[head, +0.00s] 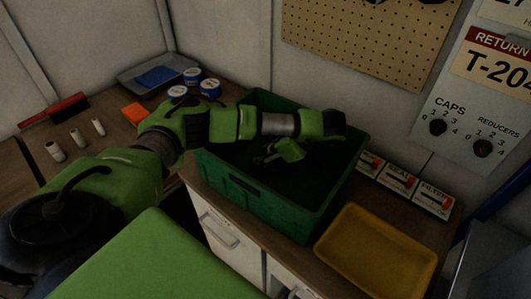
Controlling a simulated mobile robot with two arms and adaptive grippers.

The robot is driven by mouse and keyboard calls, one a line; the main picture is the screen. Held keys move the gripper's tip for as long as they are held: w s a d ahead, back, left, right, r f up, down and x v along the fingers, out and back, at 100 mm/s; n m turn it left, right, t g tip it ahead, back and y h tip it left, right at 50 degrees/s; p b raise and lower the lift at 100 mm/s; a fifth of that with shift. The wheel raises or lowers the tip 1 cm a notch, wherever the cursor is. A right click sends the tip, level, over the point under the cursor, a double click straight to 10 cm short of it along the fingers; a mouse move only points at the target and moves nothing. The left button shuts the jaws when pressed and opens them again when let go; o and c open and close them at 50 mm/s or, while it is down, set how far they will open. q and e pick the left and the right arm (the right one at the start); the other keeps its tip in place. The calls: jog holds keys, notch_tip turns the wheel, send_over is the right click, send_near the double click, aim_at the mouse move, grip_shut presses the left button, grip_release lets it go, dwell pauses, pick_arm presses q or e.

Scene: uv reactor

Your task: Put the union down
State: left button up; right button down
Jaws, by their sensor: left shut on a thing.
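My left arm reaches across the bench from the left, and my left gripper (268,158) is over the green crate (265,205), low within its opening. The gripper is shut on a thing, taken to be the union. The union itself is too dark and too covered by the fingers to make out. The inside of the crate is in deep shadow, so I cannot tell whether the held thing touches its floor. My right gripper is not in view.
A yellow tray (375,250) lies empty at the right front. Small labelled boxes (400,184) stand behind it. Blue-and-white tubs (210,88), an orange block (134,113), a grey tray (130,75), a red brush-like thing (58,108) and small white cylinders (77,137) are at left.

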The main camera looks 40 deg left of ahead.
pick_arm(q)
jog(key=shift+f, duration=0.2)
jog(key=o, duration=1.3)
jog(key=shift+r, duration=0.1)
jog(key=shift+d+r, duration=0.1)
jog(key=shift+r, duration=0.1)
jog(key=v, duration=0.7)
jog(key=shift+d, duration=0.1)
